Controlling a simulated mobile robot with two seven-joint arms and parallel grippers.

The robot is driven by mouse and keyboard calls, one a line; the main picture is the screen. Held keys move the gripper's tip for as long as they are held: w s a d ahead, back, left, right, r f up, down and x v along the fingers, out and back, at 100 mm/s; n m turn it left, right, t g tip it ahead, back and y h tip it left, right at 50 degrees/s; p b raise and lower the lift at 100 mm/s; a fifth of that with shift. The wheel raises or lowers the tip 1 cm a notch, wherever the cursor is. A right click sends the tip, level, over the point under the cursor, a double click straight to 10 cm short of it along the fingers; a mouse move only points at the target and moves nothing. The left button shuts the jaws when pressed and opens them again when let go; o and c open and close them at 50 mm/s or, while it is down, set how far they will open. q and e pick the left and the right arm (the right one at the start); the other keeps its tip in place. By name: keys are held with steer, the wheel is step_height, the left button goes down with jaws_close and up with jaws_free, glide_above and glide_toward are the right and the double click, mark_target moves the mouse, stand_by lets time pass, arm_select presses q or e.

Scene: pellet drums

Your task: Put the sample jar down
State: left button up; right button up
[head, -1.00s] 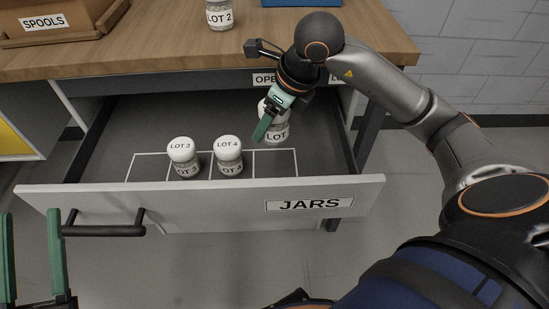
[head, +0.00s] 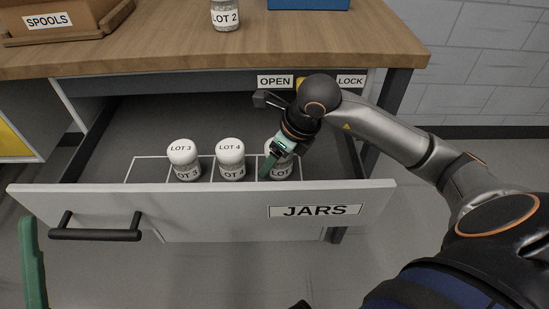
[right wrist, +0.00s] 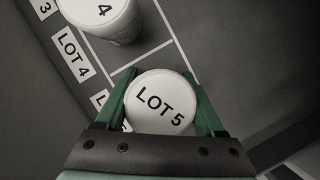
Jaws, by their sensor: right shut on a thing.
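The sample jar (head: 284,171), a white-lidded jar, is in the open drawer (head: 95,197) marked JARS, over the rightmost marked square. In the right wrist view its lid (right wrist: 160,101) reads LOT 5. My right gripper (head: 274,165) is shut on it, with a green finger on either side in the right wrist view (right wrist: 163,105). The jar looks upright and level with its neighbours; I cannot tell whether its base touches the drawer floor. One finger of my left gripper (head: 33,265) shows at the lower left, away from the drawer; the other is out of frame.
The LOT 3 jar (head: 184,160) and LOT 4 jar (head: 231,160) stand in squares left of the held jar. The LOT 2 jar (head: 226,15) and a SPOOLS box (head: 75,22) are on the worktop (head: 160,45) above. The drawer's back is clear.

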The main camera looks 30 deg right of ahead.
steer(key=shift+f, duration=0.15)
arm_select(q)
steer(key=shift+f, duration=0.1)
arm_select(e)
steer(key=o, duration=1.5)
steer(key=shift+c, duration=0.2)
steer(key=shift+d+r, duration=0.1)
steer(key=shift+r, duration=0.5)
steer(key=p+v, duration=0.2)
steer(key=v, duration=0.5)
steer(key=shift+s+r, duration=0.1)
arm_select(q)
steer(key=shift+w+a+f+n+y+p, duration=0.2)
steer(key=shift+w+f+n+y, duration=0.25)
steer(key=shift+w+n+y, duration=0.3)
steer(key=shift+w+a+f+n+y+p, duration=0.15)
steer(key=shift+w+f+n+y, duration=0.4)
steer(key=shift+y, duration=0.45)
steer(key=shift+w+a+f+n+y+p, duration=0.1)
steer(key=shift+w+f+n+y+p, duration=0.1)
steer(key=shift+w+f+n+y, duration=0.45)
arm_select(e)
steer(key=shift+v, duration=2)
arm_select(q)
steer(key=shift+r, duration=0.25)
arm_select(e)
steer(key=shift+s, duration=0.15)
